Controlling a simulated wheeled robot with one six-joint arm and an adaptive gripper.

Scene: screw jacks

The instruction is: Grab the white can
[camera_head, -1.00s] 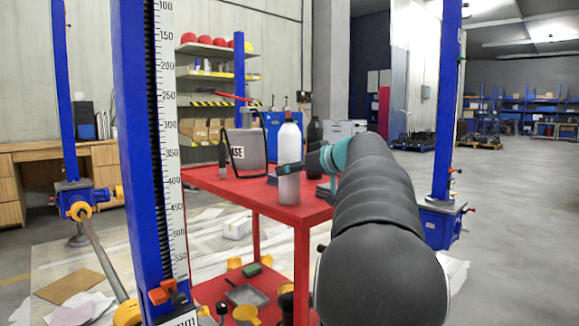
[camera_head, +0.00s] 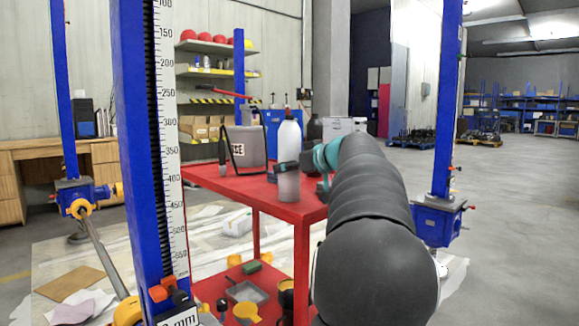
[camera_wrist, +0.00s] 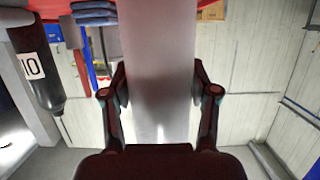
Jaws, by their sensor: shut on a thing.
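The white can shows as a pale grey-white cylinder (camera_head: 288,185) near the front of the red table in the head view. In the wrist view the can (camera_wrist: 160,65) fills the middle, a smooth straight cylinder. My gripper (camera_wrist: 161,92) is shut on it, with one finger pressed on each side. In the head view my gripper (camera_head: 284,168) crosses the upper part of the can, and my arm hides part of the table to its right. I cannot tell whether the can's base touches the table.
A white bottle (camera_head: 289,138) stands right behind the can. A dark bottle (camera_head: 314,131) stands behind to the right, and a grey box (camera_head: 247,147) to the left. A blue post (camera_head: 142,150) stands nearer on the left.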

